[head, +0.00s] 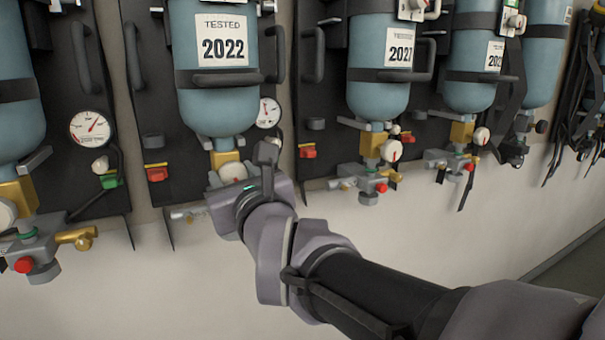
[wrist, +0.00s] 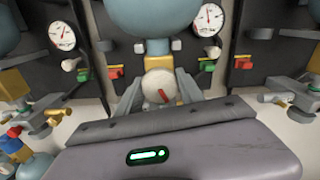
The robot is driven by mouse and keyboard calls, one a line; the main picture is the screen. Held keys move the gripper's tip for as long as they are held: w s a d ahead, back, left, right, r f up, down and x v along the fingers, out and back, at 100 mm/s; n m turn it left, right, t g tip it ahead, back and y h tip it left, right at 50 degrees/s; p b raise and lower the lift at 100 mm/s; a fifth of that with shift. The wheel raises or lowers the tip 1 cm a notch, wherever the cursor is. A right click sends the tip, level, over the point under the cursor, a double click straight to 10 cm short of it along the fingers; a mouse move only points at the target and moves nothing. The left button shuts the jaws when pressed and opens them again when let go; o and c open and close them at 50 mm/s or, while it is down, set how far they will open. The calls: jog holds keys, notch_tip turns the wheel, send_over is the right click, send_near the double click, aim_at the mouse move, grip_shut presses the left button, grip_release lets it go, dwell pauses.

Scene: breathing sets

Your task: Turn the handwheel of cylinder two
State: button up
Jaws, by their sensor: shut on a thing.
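A blue cylinder (head: 218,100) with a "TESTED 2022" label hangs second from the left in the head view. Its round white handwheel (head: 232,172) is below the brass neck and partly hidden by my gripper. In the wrist view the handwheel (wrist: 158,88) faces me, with a red mark on it. My gripper (wrist: 158,77) has one grey finger on each side of the handwheel and is shut on it. In the head view my gripper (head: 230,181) is at the bottom of this cylinder; its fingers are mostly hidden.
Another blue cylinder (head: 17,90) hangs at left, with its own white handwheel (head: 5,214). More cylinders hang to the right, one with a handwheel (head: 391,150). Round gauges (head: 90,129) and hoses sit close by on the black backplates. The pale wall below is clear.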

jog(key=shift+r, duration=0.1)
jog(key=o, duration=1.4)
jog(key=p+v, duration=0.2)
jog(key=v, duration=1.5)
jog(key=shift+s+d, duration=0.15)
jog(key=shift+d, duration=0.05)
